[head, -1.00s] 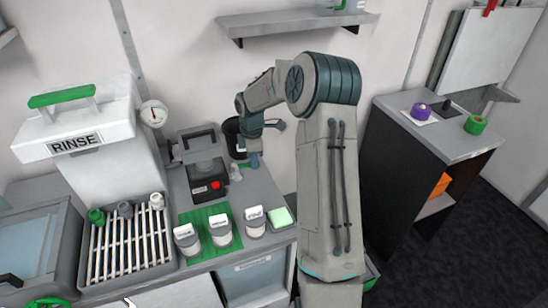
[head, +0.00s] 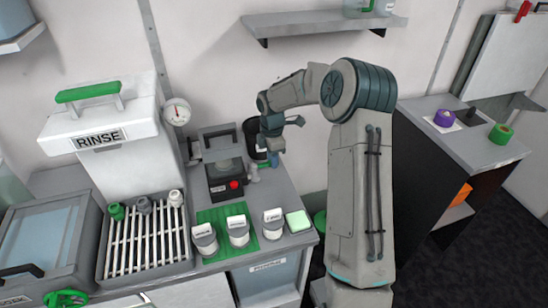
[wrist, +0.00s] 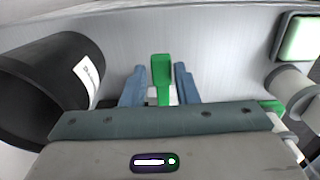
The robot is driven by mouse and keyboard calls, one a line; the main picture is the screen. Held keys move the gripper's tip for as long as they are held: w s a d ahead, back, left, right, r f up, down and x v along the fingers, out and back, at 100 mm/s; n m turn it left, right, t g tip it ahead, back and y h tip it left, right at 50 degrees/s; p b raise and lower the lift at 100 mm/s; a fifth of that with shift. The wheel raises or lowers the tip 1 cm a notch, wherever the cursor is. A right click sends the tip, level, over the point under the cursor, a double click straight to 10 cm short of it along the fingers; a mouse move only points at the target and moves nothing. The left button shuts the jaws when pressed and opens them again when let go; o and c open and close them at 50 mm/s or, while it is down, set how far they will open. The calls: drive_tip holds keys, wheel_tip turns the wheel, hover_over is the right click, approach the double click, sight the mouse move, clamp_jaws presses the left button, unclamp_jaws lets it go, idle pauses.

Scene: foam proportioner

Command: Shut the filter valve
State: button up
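The filter valve shows in the wrist view as a green lever (wrist: 161,72) standing between my two blue fingers. In the head view the small pale valve body (head: 254,173) sits on the grey counter beside the black box with a red button, and its green lever is mostly hidden by my gripper. My gripper (wrist: 160,86) is open around the lever, with a narrow gap on each side. In the head view my gripper (head: 276,156) is low over the counter at the valve. The lever's base is hidden behind the gripper body.
A black canister (wrist: 50,85) stands close to the left of my gripper in the wrist view. The box with the red button (head: 225,182) is near the valve. White-lidded jars (head: 238,231) stand on a green mat in front. A wall shelf (head: 320,24) hangs above.

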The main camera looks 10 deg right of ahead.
drive_tip(key=shift+o, duration=0.9)
wheel_tip(320, 180, up, 14)
drive_tip(key=b, duration=0.1)
drive_tip(key=shift+f, duration=0.1)
drive_tip(key=s+a+r+m+t+h, duration=0.1)
drive_tip(key=s+r+m, duration=0.25)
drive_tip(key=s, duration=0.45)
drive_tip(key=s+a+r+m, duration=0.2)
drive_tip(key=s+m, duration=0.3)
drive_tip(key=s, duration=0.3)
drive_tip(key=s+f+m+t+y, duration=0.1)
drive_tip(key=s+f+m+t, duration=0.1)
drive_tip(key=s+m, duration=0.8)
drive_tip(key=s+f, duration=0.1)
drive_tip(key=s, duration=0.6)
drive_tip(key=shift+s+d+f, duration=0.2)
drive_tip(key=shift+s+d, duration=0.1)
drive_tip(key=shift+d, duration=0.05)
